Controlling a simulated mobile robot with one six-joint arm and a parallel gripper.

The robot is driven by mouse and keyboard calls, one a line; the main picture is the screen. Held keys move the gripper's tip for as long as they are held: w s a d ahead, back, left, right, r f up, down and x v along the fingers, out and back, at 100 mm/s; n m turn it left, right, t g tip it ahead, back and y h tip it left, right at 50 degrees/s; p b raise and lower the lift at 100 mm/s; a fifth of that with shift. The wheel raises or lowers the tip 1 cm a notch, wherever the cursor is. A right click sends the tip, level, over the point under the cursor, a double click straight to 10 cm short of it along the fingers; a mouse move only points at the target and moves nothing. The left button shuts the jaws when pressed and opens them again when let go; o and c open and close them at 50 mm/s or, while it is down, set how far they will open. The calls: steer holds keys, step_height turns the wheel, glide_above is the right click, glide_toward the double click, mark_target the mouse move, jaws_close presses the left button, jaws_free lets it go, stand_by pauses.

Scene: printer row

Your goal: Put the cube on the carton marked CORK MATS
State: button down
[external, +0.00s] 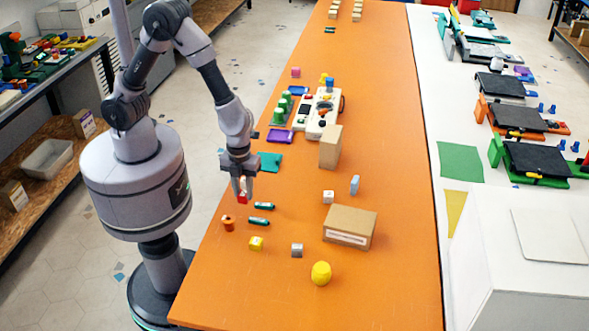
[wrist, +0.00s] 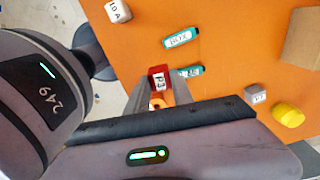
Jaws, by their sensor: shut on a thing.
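A small red cube (external: 242,197) with a white lettered face is between the fingers of my gripper (external: 243,187). The cube also shows in the wrist view (wrist: 158,78), at the tips of my gripper (wrist: 163,90). The gripper is shut on it, low over the left side of the orange table; I cannot tell whether the cube touches the table. A low, wide brown carton (external: 347,228) with a white label on its front lies to the right. Its print is too small to read. Its top is bare. Part of it shows in the wrist view (wrist: 302,42).
Two green glue sticks (external: 261,213) lie beside the gripper. An orange spool (external: 228,223), yellow cube (external: 256,243), grey cube (external: 297,250) and yellow round object (external: 321,273) stand nearer. A white cube (external: 328,197), blue block (external: 355,184) and tall carton (external: 330,147) stand behind the low carton.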

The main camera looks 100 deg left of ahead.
steer(key=w+a+r+n+p, duration=0.1)
steer(key=w+a+r+p, duration=0.4)
steer(key=a, duration=0.7)
steer(key=w+a+r+p, duration=0.1)
steer(key=w+a+r, duration=0.3)
steer(key=a+r, duration=0.55)
glide_above(331, 138)
steer(key=f, duration=0.4)
steer(key=shift+s+f+p, duration=0.2)
steer(key=shift+p, duration=0.2)
steer(key=shift+w+f, duration=0.1)
steer(key=shift+w, duration=0.05)
step_height(331, 138, down, 4)
steer(key=shift+r+b, duration=0.25)
steer(key=shift+b, duration=0.35)
steer(key=shift+r, duration=0.1)
steer(key=c, duration=1.1)
jaws_free()
